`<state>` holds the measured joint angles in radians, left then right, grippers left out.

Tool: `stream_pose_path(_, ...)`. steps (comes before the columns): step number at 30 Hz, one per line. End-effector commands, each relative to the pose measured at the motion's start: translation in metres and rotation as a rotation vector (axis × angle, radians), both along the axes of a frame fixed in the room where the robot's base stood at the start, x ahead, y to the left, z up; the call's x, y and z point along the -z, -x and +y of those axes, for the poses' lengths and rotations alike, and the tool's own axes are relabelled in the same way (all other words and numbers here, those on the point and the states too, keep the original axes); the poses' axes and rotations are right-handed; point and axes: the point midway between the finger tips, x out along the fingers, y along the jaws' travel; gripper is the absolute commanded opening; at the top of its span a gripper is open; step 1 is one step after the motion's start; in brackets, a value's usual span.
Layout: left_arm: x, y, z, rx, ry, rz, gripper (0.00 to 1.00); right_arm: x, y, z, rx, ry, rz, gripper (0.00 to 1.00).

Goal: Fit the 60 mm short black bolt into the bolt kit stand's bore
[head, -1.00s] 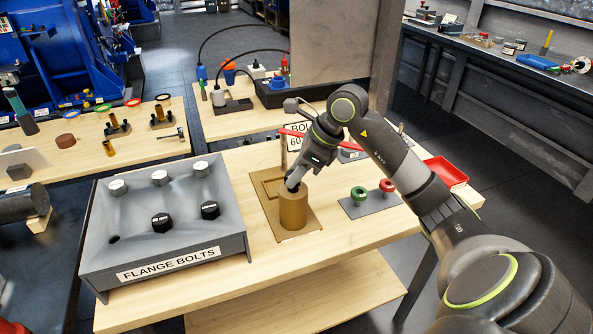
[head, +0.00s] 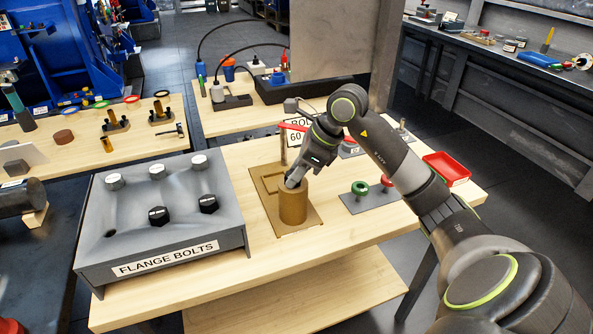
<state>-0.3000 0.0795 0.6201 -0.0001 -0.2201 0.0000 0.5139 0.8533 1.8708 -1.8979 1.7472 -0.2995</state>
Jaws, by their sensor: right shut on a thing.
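The bolt kit stand is a brown cylinder (head: 293,206) on a flat brown base plate (head: 297,229), on the wooden table. My right gripper (head: 294,180) points down at the top of the cylinder. It is shut on a dark thing at the bore's mouth, likely the short black bolt; the fingers hide most of it, so I cannot tell how deep it sits. The grey flange bolts rack (head: 172,229) stands to the left, with silver-headed bolts in its back row, two black-headed bolts in front and one empty hole (head: 110,233). My left gripper is not in view.
A grey plate with a green ring piece (head: 360,188) and a red one (head: 387,181) lies right of the stand. A red tray (head: 446,168) is at the table's right edge. A sign (head: 295,132) stands behind my gripper. The table front is clear.

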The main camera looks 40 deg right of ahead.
Motion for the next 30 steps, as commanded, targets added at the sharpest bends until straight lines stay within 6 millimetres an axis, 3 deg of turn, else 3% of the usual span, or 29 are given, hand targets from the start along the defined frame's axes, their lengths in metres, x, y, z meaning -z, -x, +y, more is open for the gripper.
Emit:
stream_pose_path(14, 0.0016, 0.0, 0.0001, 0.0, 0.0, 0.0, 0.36, 0.0011, -0.0002, 0.0, 0.0, 0.0, -0.002, 0.02)
stream_pose_path(15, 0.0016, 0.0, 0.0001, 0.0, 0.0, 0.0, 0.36, 0.0011, -0.0002, 0.0, 0.0, 0.0, -0.002, 0.34)
stream_pose_path(20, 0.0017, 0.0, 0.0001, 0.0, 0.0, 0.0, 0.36, 0.0012, -0.0001, 0.0, 0.0, 0.0, -0.002, 0.55)
stream_pose_path(30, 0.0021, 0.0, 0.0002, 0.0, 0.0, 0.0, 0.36, 0.0007, 0.0005, -0.0009, 0.0, 0.001, 0.0, 0.58)
